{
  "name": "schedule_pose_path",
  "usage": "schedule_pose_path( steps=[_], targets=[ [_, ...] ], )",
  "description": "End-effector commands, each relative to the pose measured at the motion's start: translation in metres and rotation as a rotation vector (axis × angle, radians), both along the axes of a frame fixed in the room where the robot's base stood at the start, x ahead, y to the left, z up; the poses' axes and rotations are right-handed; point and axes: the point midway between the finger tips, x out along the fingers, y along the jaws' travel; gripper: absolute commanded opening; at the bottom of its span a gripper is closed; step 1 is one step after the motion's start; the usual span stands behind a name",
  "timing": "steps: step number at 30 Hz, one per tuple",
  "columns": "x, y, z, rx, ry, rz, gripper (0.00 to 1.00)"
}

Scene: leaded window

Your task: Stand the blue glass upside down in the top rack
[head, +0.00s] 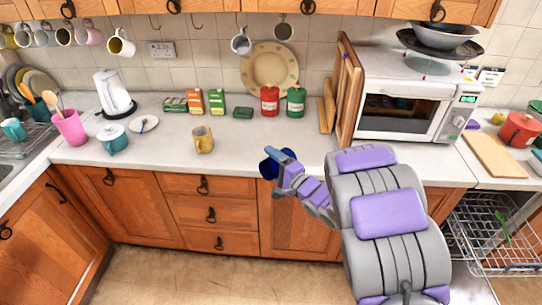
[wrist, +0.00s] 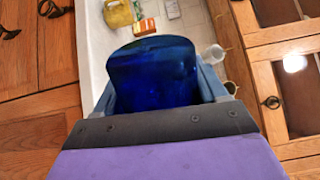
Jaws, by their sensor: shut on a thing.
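My gripper (head: 283,158) is shut on the blue glass (head: 267,168) and holds it just in front of the counter's front edge. In the wrist view the dark blue glass (wrist: 155,75) fills the space between the two fingers. Which way up the glass is, I cannot tell. The top rack (head: 490,215) is a wire rack pulled out of the dishwasher at the lower right, apart from my gripper. A green item (head: 503,225) stands in it. My arm hides part of the area to the rack's left.
The counter (head: 235,135) holds a yellow mug (head: 203,140), a red canister (head: 270,101) and a green canister (head: 296,101). A microwave (head: 405,98) stands at the right, with a wooden board (head: 495,156) beside it. The open floor (head: 190,270) in front of the drawers is clear.

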Motion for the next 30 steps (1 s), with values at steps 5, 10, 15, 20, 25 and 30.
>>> schedule_pose_path(
  steps=[5,10,15,20,25,30],
  targets=[
    [-0.0002,0.0009,0.0065,0.048,0.044,0.000,0.27],
    [0.0001,0.0006,0.0060,0.094,0.089,-0.001,0.27],
    [0.0000,0.0006,0.0063,0.141,0.135,-0.001,0.27],
    [-0.0002,0.0002,0.0069,0.186,0.179,-0.002,0.27],
    [-0.0004,0.0005,0.0063,0.238,0.231,-0.001,0.27],
    [0.0003,-0.0001,0.0077,0.294,0.281,-0.002,0.27]
  ],
)
